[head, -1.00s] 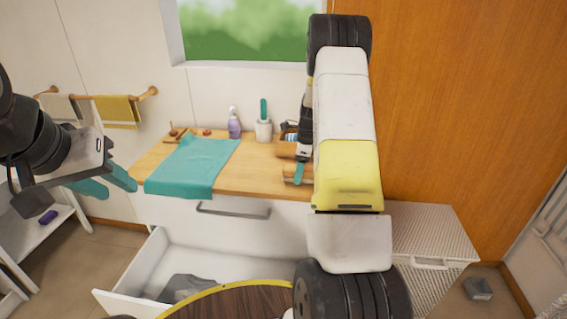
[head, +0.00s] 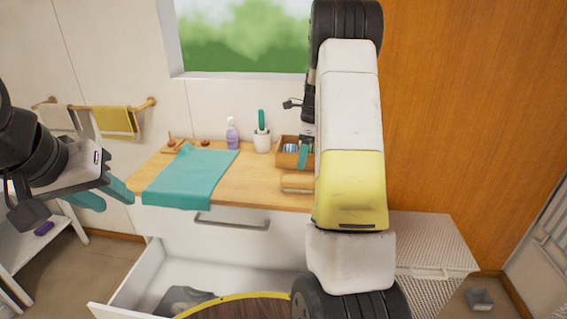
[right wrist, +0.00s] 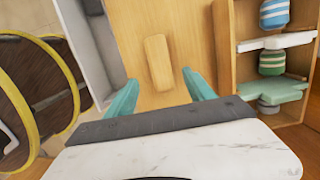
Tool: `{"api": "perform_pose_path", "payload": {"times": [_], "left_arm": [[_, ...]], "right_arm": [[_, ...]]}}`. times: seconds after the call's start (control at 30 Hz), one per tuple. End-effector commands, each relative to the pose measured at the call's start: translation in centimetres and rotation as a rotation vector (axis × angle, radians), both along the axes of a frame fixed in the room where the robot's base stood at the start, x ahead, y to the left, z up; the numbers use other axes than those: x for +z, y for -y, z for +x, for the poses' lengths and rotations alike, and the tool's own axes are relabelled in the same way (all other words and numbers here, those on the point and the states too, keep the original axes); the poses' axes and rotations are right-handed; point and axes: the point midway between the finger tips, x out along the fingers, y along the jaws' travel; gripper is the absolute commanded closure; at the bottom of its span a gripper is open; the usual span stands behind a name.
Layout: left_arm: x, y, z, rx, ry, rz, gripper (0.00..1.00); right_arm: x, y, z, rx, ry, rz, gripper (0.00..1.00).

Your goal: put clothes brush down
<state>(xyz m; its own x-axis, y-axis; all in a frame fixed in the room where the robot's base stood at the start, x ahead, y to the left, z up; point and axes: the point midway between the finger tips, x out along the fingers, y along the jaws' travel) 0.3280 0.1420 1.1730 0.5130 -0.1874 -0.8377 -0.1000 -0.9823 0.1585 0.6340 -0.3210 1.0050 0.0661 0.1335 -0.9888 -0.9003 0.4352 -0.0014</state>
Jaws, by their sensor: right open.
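The clothes brush, a light wooden block (head: 297,183), lies on the wooden counter near its front edge. It also shows in the right wrist view (right wrist: 157,62), flat on the counter ahead of my fingers. My right gripper (right wrist: 160,90) is open and empty, its two teal fingers apart on either side of the brush's line and clear of it. In the head view only a teal finger of it (head: 302,155) shows above the brush; my arm hides the rest. My left gripper (head: 118,202) is open and empty, left of the counter.
A wooden box (right wrist: 228,60) with striped rolled items stands right of the brush. A teal cloth (head: 190,178), purple bottle (head: 232,134) and white cup (head: 262,141) are on the counter. An open drawer (head: 140,274) juts out below. Bare counter lies left of the brush.

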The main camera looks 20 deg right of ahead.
Motion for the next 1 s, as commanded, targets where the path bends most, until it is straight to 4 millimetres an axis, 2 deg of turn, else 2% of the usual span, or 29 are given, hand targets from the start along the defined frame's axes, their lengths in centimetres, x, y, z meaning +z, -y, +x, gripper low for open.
{"api": "perform_pose_path", "payload": {"times": [0.13, 0.23, 0.37, 0.5, 0.7, 0.83, 1.0], "left_arm": [[0.0, 0.0, 0.0, 0.0, 0.0, 0.0, 0.64], [0.0, 0.0, 0.0, 0.0, 0.0, 0.0, 0.64], [0.0, 0.0, 0.0, 0.0, 0.0, 0.0, 0.64], [0.0, 0.0, 0.0, 0.0, 0.0, 0.0, 0.64], [0.0, 0.0, 0.0, 0.0, 0.0, 0.0, 0.64], [0.0, 0.0, 0.0, 0.0, 0.0, 0.0, 0.64], [0.0, 0.0, 0.0, 0.0, 0.0, 0.0, 0.64]], "right_arm": [[1.3, 0.1, -0.2, 0.006, 0.003, 0.0, 0.37], [2.9, -0.6, -0.8, 0.06, 0.027, 0.0, 0.37], [6.8, -2.9, -2.9, 0.244, 0.105, -0.008, 0.37], [11.5, -6.3, -7.0, 0.538, 0.224, -0.042, 0.37], [16.2, -11.0, -14.0, 0.976, 0.387, -0.141, 0.37], [17.8, -13.6, -19.0, 1.262, 0.481, -0.238, 0.37], [18.1, -16.1, -25.1, 1.612, 0.577, -0.395, 0.37]]}}
